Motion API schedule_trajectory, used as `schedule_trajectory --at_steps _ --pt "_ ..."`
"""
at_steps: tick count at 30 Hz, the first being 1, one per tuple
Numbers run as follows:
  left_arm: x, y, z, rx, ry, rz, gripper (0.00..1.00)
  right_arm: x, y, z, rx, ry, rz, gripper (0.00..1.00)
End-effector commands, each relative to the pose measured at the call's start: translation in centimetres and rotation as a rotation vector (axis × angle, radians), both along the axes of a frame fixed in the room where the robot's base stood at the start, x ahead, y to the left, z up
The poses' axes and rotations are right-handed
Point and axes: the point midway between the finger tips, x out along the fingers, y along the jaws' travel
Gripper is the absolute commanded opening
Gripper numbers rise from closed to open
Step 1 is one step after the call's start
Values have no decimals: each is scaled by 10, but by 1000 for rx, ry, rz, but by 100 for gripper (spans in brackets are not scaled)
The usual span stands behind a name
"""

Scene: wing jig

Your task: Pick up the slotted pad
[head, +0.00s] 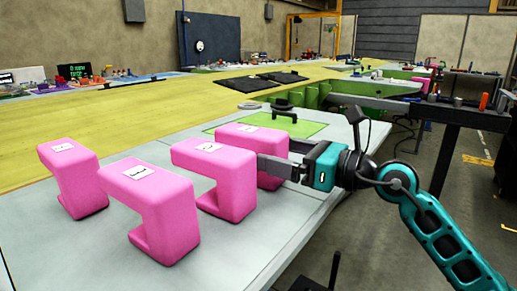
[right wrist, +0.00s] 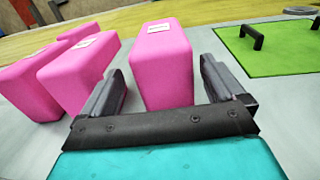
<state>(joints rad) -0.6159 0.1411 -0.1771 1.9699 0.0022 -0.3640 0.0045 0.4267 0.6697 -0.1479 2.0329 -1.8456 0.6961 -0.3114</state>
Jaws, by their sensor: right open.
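Several pink slotted pads, each C-shaped with a white label on top, stand on the pale table. One pink pad (head: 250,137) is at the back right; it also shows in the right wrist view (right wrist: 164,65). My right gripper (head: 277,156) is open at this pad, with one finger on each side of it. In the right wrist view (right wrist: 160,82) the pad stands between the fingers, with small gaps visible. The other pads stand at the front (head: 152,205), middle (head: 218,173) and far left (head: 73,176). My left gripper is not in view.
A green plate (head: 310,127) with a black handle (head: 284,112) lies behind the pads. The neighbouring pink pad (right wrist: 80,75) is close to the left finger. The pale table (head: 285,215) is clear to the front right. A long yellow-green surface (head: 140,115) runs behind.

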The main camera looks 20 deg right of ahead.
Motion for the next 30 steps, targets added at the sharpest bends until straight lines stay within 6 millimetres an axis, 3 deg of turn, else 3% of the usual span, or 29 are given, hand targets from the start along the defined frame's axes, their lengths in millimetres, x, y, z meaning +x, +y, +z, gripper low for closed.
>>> schedule_trajectory --at_steps 9,18,30 --pt "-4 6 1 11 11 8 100 34 26 8 1 -1 0 96" --pt "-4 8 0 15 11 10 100 38 30 7 -1 -1 0 96" --pt "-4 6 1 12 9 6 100 38 30 7 0 0 0 58"
